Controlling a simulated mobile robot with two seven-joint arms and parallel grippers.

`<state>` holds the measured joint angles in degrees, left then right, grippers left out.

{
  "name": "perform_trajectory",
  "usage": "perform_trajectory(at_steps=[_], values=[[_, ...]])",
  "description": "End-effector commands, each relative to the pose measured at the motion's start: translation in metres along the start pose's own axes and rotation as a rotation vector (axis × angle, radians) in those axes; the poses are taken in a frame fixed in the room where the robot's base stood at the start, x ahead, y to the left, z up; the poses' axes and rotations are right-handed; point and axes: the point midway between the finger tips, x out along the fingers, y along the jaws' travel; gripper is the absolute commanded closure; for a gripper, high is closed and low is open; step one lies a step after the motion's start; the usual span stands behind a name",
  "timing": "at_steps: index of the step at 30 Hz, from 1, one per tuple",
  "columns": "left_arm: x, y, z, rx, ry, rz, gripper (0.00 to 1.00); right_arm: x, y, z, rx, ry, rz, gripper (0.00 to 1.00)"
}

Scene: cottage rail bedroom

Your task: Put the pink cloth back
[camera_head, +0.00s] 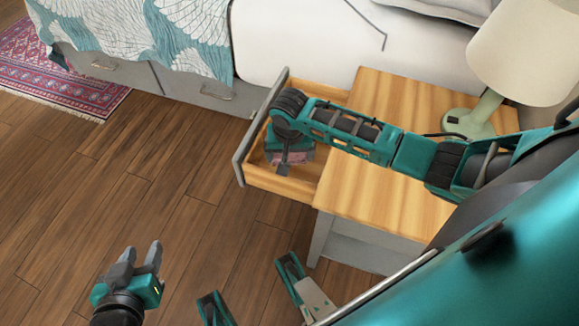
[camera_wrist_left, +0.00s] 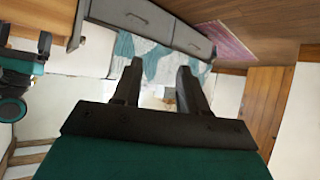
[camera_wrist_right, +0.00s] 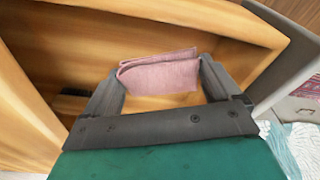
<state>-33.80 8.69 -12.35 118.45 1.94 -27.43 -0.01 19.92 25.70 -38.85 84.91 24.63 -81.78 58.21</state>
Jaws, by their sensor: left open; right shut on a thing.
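The pink cloth (camera_wrist_right: 158,73) is folded and sits between the fingers of my right gripper (camera_wrist_right: 160,78) in the right wrist view, touching both. In the head view my right gripper (camera_head: 283,168) reaches down into the open wooden drawer (camera_head: 293,187), and the arm hides most of the cloth. Whether the cloth touches the drawer bottom I cannot tell. My left gripper (camera_head: 141,250) is open and empty over the floor at the lower left. Its two spread fingers also show in the left wrist view (camera_wrist_left: 160,68).
The drawer is pulled out of the nightstand (camera_head: 375,190), whose top carries a lamp (camera_head: 520,60). A dark object (camera_wrist_right: 70,104) lies in the drawer's corner. A bed with drawers (camera_head: 200,90) stands behind; a red rug (camera_head: 60,65) lies far left. The floor at left is clear.

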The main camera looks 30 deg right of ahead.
Motion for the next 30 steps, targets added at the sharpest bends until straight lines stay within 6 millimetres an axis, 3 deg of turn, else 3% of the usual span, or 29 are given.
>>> perform_trajectory(at_steps=[5, 13, 25, 26, 28, 30], values=[[0.003, 0.001, 0.004, 0.000, -0.002, 0.003, 0.57, 0.012, 0.000, 0.002, 0.000, 0.001, 0.000, 0.38], [0.009, 0.005, 0.011, -0.006, -0.007, 0.015, 0.57, 0.050, 0.000, 0.007, 0.000, 0.001, 0.000, 0.38], [0.009, 0.008, 0.004, -0.012, 0.001, 0.019, 0.57, 0.053, -0.001, 0.008, 0.000, 0.000, -0.001, 0.38], [0.009, 0.008, 0.004, -0.012, 0.002, 0.019, 0.57, 0.052, -0.001, 0.008, 0.000, 0.001, -0.001, 0.07], [0.009, 0.008, 0.003, -0.011, 0.002, 0.018, 0.57, 0.052, -0.001, 0.008, 0.000, 0.001, -0.001, 0.00], [0.009, 0.008, 0.003, -0.011, 0.003, 0.018, 0.57, 0.052, 0.000, 0.008, 0.000, 0.001, 0.000, 0.00]])
